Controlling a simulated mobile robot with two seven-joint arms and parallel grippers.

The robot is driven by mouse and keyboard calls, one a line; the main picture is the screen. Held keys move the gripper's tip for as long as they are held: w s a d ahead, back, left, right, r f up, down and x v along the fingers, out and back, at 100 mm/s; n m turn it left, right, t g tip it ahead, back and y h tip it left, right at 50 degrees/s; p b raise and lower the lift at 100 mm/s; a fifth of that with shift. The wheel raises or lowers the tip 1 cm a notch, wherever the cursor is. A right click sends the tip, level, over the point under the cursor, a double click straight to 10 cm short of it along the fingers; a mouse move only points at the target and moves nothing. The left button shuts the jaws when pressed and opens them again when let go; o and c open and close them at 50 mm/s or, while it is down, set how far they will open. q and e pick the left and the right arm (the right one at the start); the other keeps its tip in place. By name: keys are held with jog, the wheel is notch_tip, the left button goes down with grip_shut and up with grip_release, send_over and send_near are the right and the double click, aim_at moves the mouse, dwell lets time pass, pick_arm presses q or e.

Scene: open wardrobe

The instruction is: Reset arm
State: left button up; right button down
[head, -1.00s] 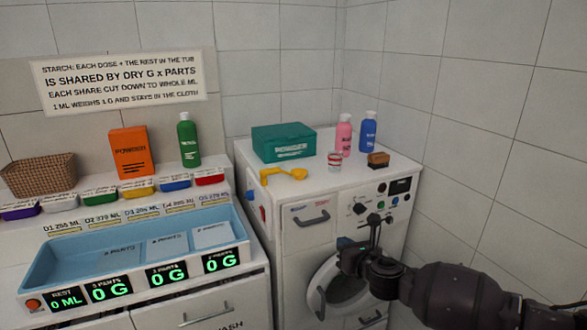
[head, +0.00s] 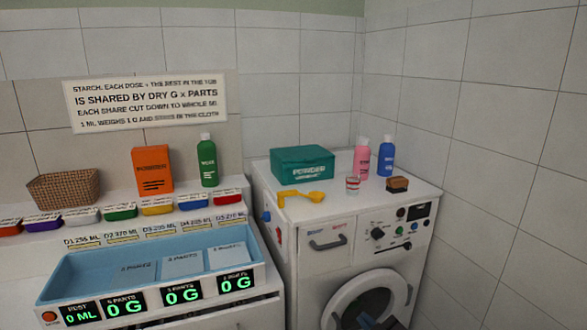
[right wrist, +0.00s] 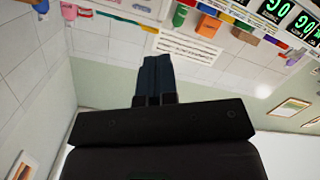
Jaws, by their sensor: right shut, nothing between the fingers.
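My right gripper (right wrist: 154,75) shows in the right wrist view, its two dark fingers together and nothing between them. That view is tilted, with the wall, the sign and the lit displays along its top. The gripper is apart from everything, in open air. In the head view, a dark shape at the bottom edge by the washing machine door may be part of my right arm, but I cannot tell. My left gripper is in neither current view.
The washing machine (head: 312,262) carries a teal powder box (head: 302,166), a yellow scoop (head: 301,196), pink (head: 362,160) and blue (head: 386,158) bottles and a brush (head: 397,184). To its left is a blue divided tray (head: 92,268) with displays. An orange box (head: 152,170), green bottle (head: 208,164) and basket (head: 62,188) stand behind.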

jog(key=s+d+f+m+g+h, duration=0.2)
jog(key=s+d+f, duration=0.4)
jog(key=s, duration=0.5)
jog(key=s+d+f+m+g+h, duration=0.1)
jog(key=s+d+f+m+h, duration=0.3)
jog(key=s+f, duration=0.6)
jog(key=s+d+m, duration=0.2)
jog(key=m, duration=0.1)
jog(key=shift+s+f+g, duration=0.2)
jog(key=shift+f+g, duration=0.15)
jog(key=shift+g, duration=0.05)
jog(key=shift+d, duration=0.1)
